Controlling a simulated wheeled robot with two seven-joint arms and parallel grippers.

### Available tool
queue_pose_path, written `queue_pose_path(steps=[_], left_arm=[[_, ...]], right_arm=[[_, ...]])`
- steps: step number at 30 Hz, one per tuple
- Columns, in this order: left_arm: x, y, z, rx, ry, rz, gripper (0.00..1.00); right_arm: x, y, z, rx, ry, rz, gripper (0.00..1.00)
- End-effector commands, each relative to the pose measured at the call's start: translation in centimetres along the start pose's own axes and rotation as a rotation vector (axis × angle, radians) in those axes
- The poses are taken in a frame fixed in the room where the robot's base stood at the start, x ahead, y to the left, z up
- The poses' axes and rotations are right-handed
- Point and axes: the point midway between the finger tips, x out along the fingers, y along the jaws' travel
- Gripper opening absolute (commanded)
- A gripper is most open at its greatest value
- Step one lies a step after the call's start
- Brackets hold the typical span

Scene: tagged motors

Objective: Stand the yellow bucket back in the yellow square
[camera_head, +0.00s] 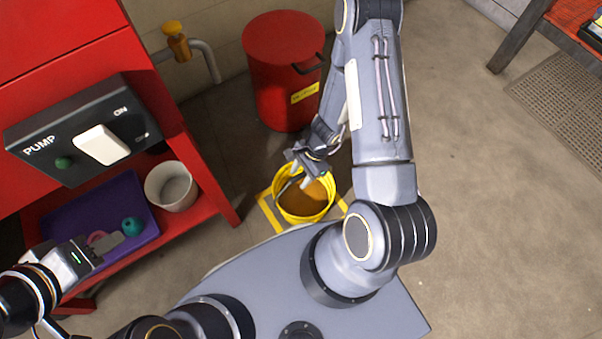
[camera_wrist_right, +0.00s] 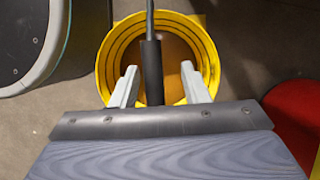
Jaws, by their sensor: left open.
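The yellow bucket (camera_head: 329,205) stands upright on the floor, with brown contents inside. Parts of the yellow square (camera_head: 268,213) show as tape on the floor around it. My right gripper (camera_head: 303,178) is over the bucket's mouth. In the right wrist view the bucket (camera_wrist_right: 104,68) lies below my right gripper (camera_wrist_right: 160,80), whose fingers are apart. The bucket's black handle grip (camera_wrist_right: 152,75) runs between them, with a visible gap at the sides. My left gripper (camera_head: 110,243) is at the lower left, near the shelf, away from the bucket; it is open and empty.
A red bin (camera_head: 270,75) stands behind the bucket. The red pump stand (camera_head: 195,165) at left holds a white pot (camera_head: 172,190) and a purple tray (camera_head: 75,212) with a teal ball (camera_head: 132,226). Floor at right (camera_head: 490,190) is clear up to a grate (camera_head: 565,100).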

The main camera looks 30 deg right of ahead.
Motion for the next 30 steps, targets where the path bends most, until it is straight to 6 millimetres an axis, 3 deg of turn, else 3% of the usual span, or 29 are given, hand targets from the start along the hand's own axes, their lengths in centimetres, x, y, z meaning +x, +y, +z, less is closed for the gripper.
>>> queue_pose_path(steps=[8,21,30], left_arm=[[-0.2,0.1,-0.1,0.000,0.000,0.000,0.41],[-3.1,1.4,-1.6,0.000,0.000,0.000,0.41],[-3.2,1.5,-1.6,0.000,0.000,0.000,0.41]], right_arm=[[-0.4,0.1,-0.1,0.001,0.004,0.002,0.41],[-7.2,0.0,0.1,0.001,0.002,0.000,0.41],[-7.8,0.0,0.0,0.000,0.001,0.001,0.41]])
